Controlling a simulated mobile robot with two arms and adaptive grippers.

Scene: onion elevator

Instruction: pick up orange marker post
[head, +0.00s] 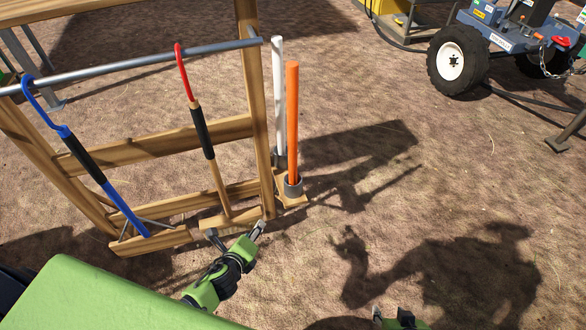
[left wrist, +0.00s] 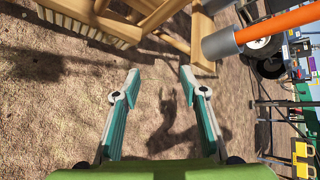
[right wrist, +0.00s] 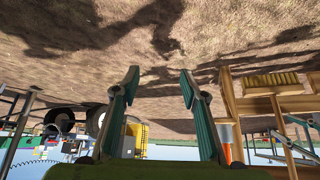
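The orange marker post (head: 292,120) stands upright in a dark cup on a wooden base, beside the rack's right leg. It lies across the upper right of the left wrist view (left wrist: 280,27) and shows upside down at the right of the right wrist view (right wrist: 227,145). My left gripper (head: 237,232) is in front of the rack, left of and nearer than the post. It is open and empty in its wrist view (left wrist: 158,80). My right gripper (head: 392,314) is at the bottom edge, mostly cut off. Its wrist view shows it open and empty (right wrist: 160,80).
A white post (head: 278,95) stands just behind the orange one. The wooden rack (head: 160,147) has a metal bar holding a blue-hooked tool (head: 120,205) and a red-hooked tool (head: 205,140). A wheeled cart (head: 500,32) is at the upper right. Open ground lies right of the posts.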

